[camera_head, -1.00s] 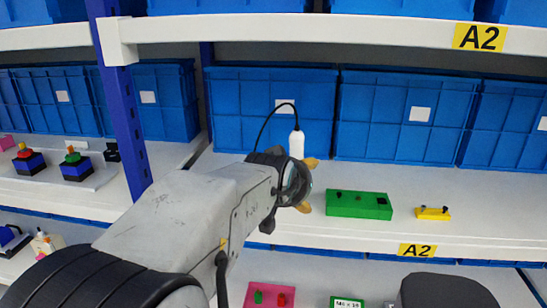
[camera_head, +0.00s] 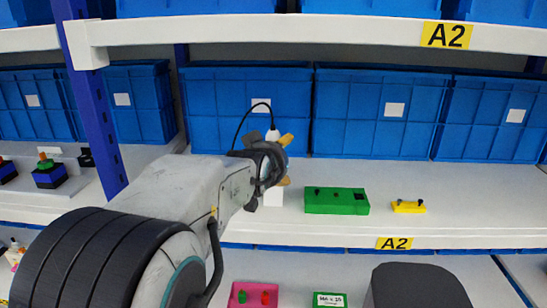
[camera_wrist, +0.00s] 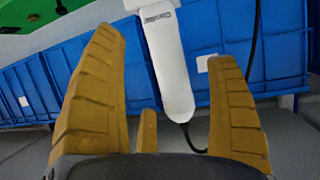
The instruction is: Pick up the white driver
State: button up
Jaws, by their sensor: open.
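The white driver (camera_wrist: 168,70) hangs across the wrist view, with a dark cable curving from its rounded end. My gripper (camera_wrist: 165,45) is open, its two yellow-brown fingers standing apart on either side of the driver in the picture. I see gaps on both sides and no clear contact; the depth between them is hard to tell. In the head view, only the driver's white tip (camera_head: 272,135) shows above my gripper (camera_head: 287,161). The rest of it is hidden behind my wrist.
A green block (camera_head: 336,201) and a small yellow block (camera_head: 408,206) stand on the shelf to the right. Blue crates (camera_head: 380,115) line the back. A blue post (camera_head: 97,120) rises to the left. A white block (camera_head: 274,197) shows just below my gripper.

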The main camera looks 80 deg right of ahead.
aim_at(277, 136)
jog(key=shift+p+x, duration=0.8)
jog(key=shift+x, duration=0.1)
jog(key=shift+p+x, duration=0.45)
jog(key=shift+x, duration=0.5)
jog(key=shift+o, duration=0.2)
jog(key=shift+w, duration=0.1)
jog(key=c, duration=1.4)
jog(key=shift+r, duration=0.15)
notch_tip(277, 136, up, 5)
jog(key=shift+r, duration=0.15)
jog(key=shift+r+b, duration=0.6)
jog(key=shift+r, duration=1.75)
